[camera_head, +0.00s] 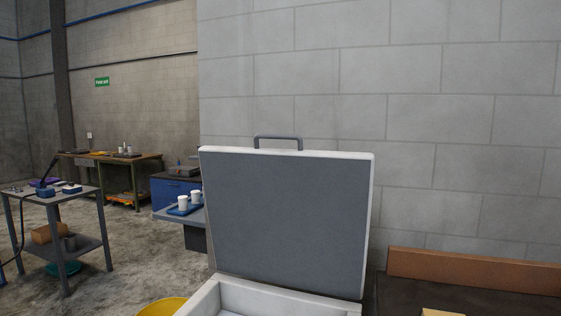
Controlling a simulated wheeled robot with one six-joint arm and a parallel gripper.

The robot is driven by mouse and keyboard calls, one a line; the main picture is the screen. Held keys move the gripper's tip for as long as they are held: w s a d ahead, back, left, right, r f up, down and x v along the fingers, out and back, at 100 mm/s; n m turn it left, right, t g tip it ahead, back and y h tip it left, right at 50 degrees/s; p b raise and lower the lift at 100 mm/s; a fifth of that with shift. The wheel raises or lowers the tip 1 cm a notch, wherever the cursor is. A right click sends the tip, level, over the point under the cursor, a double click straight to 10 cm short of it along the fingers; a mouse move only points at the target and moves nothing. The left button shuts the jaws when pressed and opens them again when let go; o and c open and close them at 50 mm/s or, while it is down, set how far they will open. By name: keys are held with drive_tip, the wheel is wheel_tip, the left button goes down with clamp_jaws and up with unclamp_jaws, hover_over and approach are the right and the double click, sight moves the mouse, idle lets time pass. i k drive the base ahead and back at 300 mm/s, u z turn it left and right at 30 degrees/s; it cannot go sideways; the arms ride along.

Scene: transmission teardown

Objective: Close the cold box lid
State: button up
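The cold box lid (288,215) stands open and nearly upright at the centre of the head view. Its grey inner panel with a white rim faces me. A grey handle (278,138) sticks up from the lid's top edge. The white cold box (208,299) is below the lid at the bottom of the frame. Only its rim and a little of its inside show; the rest is cut off. My gripper is not in view.
A yellow round container (166,307) is left of the box. A dark surface (405,296) with a brown plank-like block (470,270) lies to the right. A block wall (420,120) stands behind. Grey floor is open at left, beside a metal table (88,197).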

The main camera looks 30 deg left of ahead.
sight(300, 219)
drive_tip(key=u, duration=1.2)
drive_tip(key=k, duration=1.2)
drive_tip(key=u, duration=0.8)
drive_tip(key=i, duration=1.05)
drive_tip(key=z, duration=0.5)
drive_tip(key=i, duration=0.6)
drive_tip(key=z, duration=0.55)
